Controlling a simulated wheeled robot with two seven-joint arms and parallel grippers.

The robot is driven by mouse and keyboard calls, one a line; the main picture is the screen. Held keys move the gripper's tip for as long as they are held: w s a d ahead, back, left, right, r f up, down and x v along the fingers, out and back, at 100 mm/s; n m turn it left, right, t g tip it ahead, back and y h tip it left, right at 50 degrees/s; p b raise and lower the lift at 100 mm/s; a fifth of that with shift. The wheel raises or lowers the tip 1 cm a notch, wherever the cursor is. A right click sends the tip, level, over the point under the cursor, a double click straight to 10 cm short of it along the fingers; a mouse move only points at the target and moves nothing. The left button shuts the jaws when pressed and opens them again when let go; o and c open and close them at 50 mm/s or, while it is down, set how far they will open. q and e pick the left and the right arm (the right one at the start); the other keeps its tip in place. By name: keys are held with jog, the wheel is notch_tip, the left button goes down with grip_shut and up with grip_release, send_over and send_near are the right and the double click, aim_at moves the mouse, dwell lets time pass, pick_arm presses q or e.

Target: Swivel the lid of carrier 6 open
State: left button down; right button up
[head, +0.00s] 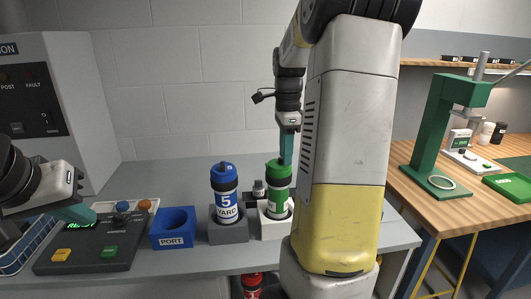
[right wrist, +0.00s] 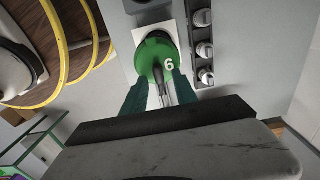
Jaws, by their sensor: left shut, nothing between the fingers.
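Carrier 6 (head: 278,193) is a green tube with a green lid, standing upright in a white holder right of the middle in the head view. Its lid, marked 6 (right wrist: 155,53), shows from above in the right wrist view and looks closed. My right gripper (head: 286,160) points down at the lid. In the right wrist view its fingers (right wrist: 160,84) are apart, one on each side of a narrow grey piece by the lid's near edge. Whether they touch it I cannot tell. My left gripper (head: 90,214) is shut and empty over the control console.
A blue carrier marked 5 YARD (head: 226,193) stands in a grey holder just left of carrier 6. A blue PORT block (head: 173,228) and the console (head: 90,247) lie further left. A wooden bench (head: 460,190) with a green press is at right.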

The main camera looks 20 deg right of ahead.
jog(key=shift+f, duration=0.15)
grip_shut()
jog(key=shift+w+n, duration=0.1)
jog(key=shift+n, duration=0.2)
